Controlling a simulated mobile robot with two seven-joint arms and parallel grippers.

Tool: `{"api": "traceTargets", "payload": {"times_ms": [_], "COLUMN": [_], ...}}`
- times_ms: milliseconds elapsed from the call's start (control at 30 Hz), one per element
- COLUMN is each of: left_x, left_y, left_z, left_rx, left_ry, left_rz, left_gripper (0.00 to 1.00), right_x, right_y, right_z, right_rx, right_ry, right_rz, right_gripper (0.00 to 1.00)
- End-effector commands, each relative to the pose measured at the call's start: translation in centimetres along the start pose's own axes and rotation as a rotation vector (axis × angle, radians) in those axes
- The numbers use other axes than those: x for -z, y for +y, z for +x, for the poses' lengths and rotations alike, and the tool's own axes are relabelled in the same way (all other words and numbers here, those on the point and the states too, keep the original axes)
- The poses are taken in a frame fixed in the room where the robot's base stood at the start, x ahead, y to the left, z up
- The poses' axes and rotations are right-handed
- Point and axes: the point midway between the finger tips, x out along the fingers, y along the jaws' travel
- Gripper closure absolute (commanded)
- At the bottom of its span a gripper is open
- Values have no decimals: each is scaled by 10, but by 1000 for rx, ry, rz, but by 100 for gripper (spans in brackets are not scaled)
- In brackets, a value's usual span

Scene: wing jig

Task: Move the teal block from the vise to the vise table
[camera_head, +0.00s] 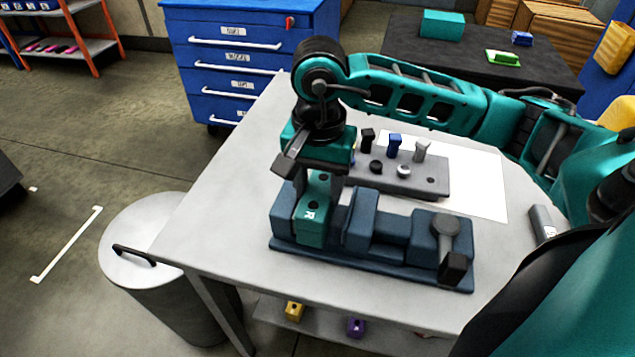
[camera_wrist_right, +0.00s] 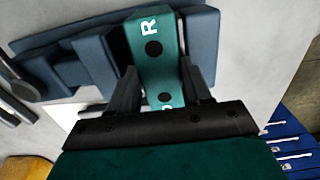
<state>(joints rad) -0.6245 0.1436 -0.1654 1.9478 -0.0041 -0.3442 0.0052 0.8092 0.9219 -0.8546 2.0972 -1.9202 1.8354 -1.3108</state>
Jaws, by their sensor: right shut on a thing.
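The teal block (camera_head: 313,222), marked with a white R, stands upright at the left end of the dark blue vise (camera_head: 390,257), between its jaws. I cannot tell whether the jaws press on it. My right gripper (camera_head: 319,182) comes from above and is shut on the block's upper part. In the right wrist view the block (camera_wrist_right: 154,30) sits between the two fingers (camera_wrist_right: 160,88), with the vise (camera_wrist_right: 92,60) around it. The vise stands on the light grey vise table (camera_head: 225,215). My left gripper is not in view.
The table's left part is clear. A grey bin (camera_head: 150,235) stands left of the table, and a blue drawer cabinet (camera_head: 245,45) behind it.

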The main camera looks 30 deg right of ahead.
Motion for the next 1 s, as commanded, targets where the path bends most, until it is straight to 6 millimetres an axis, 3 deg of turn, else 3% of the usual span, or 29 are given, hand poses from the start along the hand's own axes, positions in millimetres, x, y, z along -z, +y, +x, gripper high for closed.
{"api": "traceTargets", "payload": {"times_ms": [367,1000], "left_x": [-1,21], "left_y": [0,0], "left_z": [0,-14], "left_rx": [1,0], "left_ry": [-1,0], "left_rz": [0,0], "left_gripper": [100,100], "right_x": [0,0], "right_y": [8,8], "right_z": [-7,-55], "right_rx": [2,3], "right_ry": [1,1], "right_rz": [0,1], "right_gripper": [94,94]}}
